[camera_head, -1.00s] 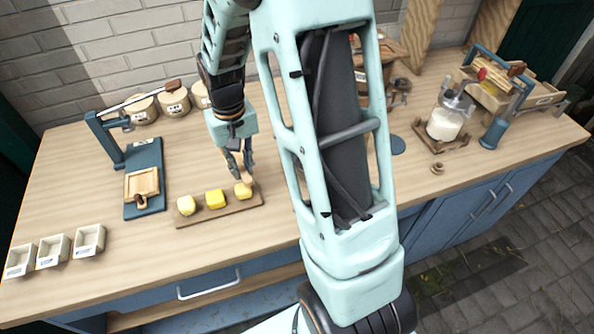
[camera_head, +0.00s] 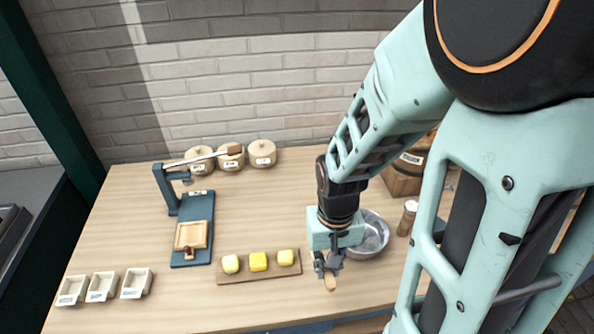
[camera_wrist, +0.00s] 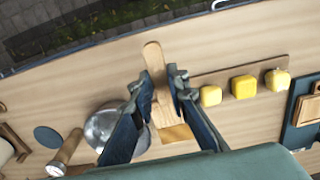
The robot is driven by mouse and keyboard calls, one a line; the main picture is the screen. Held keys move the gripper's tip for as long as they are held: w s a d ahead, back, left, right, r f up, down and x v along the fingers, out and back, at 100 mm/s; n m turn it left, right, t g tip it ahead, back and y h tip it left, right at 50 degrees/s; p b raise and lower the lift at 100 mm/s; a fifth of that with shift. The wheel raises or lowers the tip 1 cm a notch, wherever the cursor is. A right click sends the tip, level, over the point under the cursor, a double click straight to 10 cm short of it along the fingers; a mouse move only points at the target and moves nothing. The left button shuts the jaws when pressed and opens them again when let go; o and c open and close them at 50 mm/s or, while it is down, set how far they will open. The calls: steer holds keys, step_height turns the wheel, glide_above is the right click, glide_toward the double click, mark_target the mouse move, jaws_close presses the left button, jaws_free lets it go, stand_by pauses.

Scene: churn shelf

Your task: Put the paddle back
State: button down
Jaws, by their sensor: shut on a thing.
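My gripper (camera_head: 326,268) is shut on the wooden paddle (camera_head: 330,284), holding it over the counter just right of the butter board. In the wrist view the paddle (camera_wrist: 154,62) passes between the fingers (camera_wrist: 160,84). Its rounded light end sticks out beyond the fingertips, and a wider flat part shows nearer the palm. The fingers hide part of it. The wooden board (camera_head: 262,272) carries three yellow butter pieces (camera_head: 259,261) and also shows in the wrist view (camera_wrist: 222,76). The paddle is apart from the board.
A metal bowl (camera_head: 372,238) stands just behind my gripper, with a brown-bodied shaker (camera_head: 407,217) right of it. A blue lever press (camera_head: 192,236) stands left, small labelled trays (camera_head: 103,286) at the front left, lidded pots (camera_head: 262,154) at the back.

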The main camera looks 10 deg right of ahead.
steer(key=w+f+b, duration=0.1)
steer(key=w, duration=0.1)
steer(key=w+f, duration=0.1)
steer(key=w, duration=0.1)
steer(key=w+f+b, duration=0.1)
steer(key=w+f, duration=0.1)
steer(key=w, duration=0.1)
steer(key=shift+d+b, duration=0.1)
steer(key=shift+b, duration=0.25)
steer(key=w+f+b, duration=0.2)
steer(key=w+f, duration=0.1)
steer(key=shift+f+b, duration=0.25)
steer(key=shift+b, duration=0.15)
steer(key=shift+w+f, duration=0.25)
steer(key=shift+w, duration=0.1)
steer(key=shift+w+f+b, duration=0.15)
steer(key=shift+f+b, duration=0.15)
steer(key=shift+b, duration=0.05)
steer(key=shift+w+f+b, duration=0.2)
steer(key=shift+f+b, duration=1)
steer(key=shift+f, duration=0.45)
steer(key=shift+f, duration=0.15)
steer(key=c, duration=1.9)
jaws_free()
